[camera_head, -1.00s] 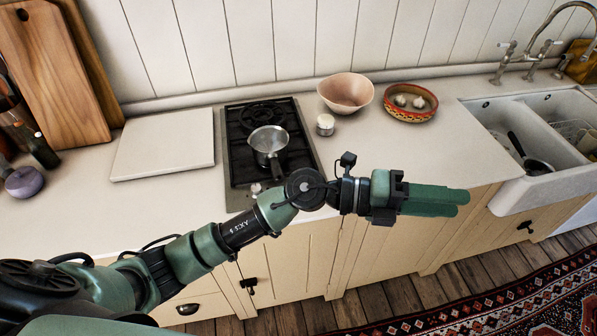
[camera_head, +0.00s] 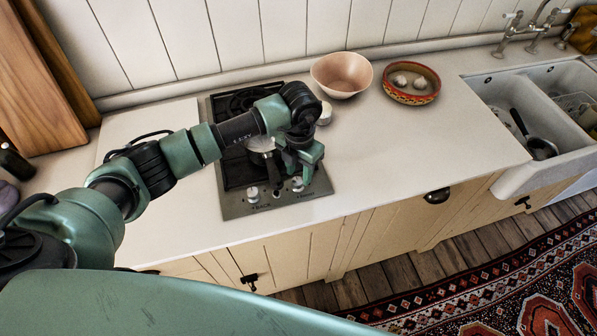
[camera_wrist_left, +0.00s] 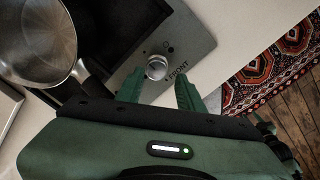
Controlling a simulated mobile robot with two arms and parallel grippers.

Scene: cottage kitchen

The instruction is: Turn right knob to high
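The right knob (camera_head: 297,183) is a small silver knob on the front panel of the cooktop (camera_head: 235,208). It also shows in the left wrist view (camera_wrist_left: 156,68), beside the word FRONT. The left knob (camera_head: 253,193) sits on the same panel. My left gripper (camera_head: 308,168) is above the panel, pointing down near the right knob. In the left wrist view its two fingers (camera_wrist_left: 159,82) are apart, and the knob appears in the gap between their tips. I cannot tell whether they touch it. My right gripper is not in view.
A metal saucepan (camera_wrist_left: 35,40) stands on the cooktop close to my left gripper, partly hidden by my arm in the head view. A pink bowl (camera_head: 342,72), a patterned dish (camera_head: 411,84) and a small jar (camera_head: 324,113) stand behind. The counter right of the cooktop is clear.

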